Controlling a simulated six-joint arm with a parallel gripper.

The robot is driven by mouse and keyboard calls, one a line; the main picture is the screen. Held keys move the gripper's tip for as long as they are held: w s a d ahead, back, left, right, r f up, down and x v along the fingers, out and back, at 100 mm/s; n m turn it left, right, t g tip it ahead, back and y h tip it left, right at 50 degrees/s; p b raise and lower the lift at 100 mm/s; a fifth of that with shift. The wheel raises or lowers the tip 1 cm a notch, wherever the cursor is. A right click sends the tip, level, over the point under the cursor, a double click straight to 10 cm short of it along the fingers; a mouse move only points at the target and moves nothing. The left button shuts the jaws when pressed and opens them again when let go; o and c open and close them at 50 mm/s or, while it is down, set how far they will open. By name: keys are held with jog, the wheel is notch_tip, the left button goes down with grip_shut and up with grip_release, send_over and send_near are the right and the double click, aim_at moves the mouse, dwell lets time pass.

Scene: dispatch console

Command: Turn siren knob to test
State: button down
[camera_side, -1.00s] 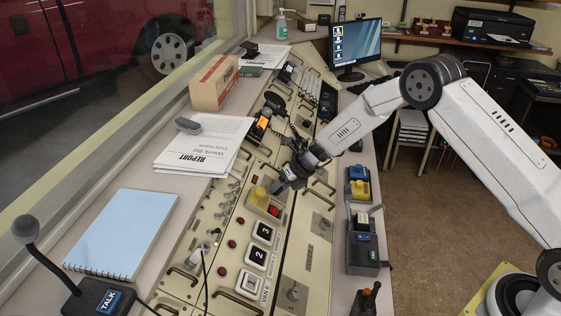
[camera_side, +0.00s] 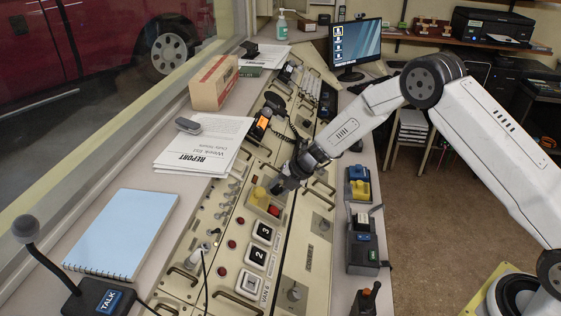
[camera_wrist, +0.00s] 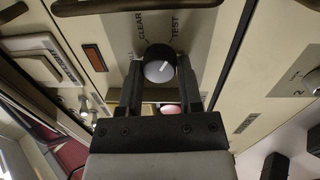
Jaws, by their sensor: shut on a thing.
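The siren knob (camera_wrist: 159,65) is a round dark knob with a pale top and a white pointer line, on a grey plate in the wrist view. The word CLEAR is printed up and left of it and TEST up and right. The pointer line tilts up and to the right, toward the TEST side. My gripper (camera_wrist: 160,80) is shut on the knob, one finger on each side. In the side view my gripper (camera_side: 279,186) is low over the console and hides the knob.
Numbered buttons 3, 2 and 1 (camera_side: 262,233) run toward the front. Metal handles, a telephone handset and toggle switches stand around. A blue-and-yellow box (camera_side: 359,182) stands to the right.

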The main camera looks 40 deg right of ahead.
jog(key=shift+s, duration=0.1)
dwell(0.3)
jog(key=shift+c, duration=1.3)
grip_release()
jog(key=shift+r, duration=0.1)
jog(key=v, duration=0.7)
jog(key=shift+s+d+r, duration=0.15)
jog(key=shift+d+r, duration=0.05)
jog(key=shift+s, duration=0.1)
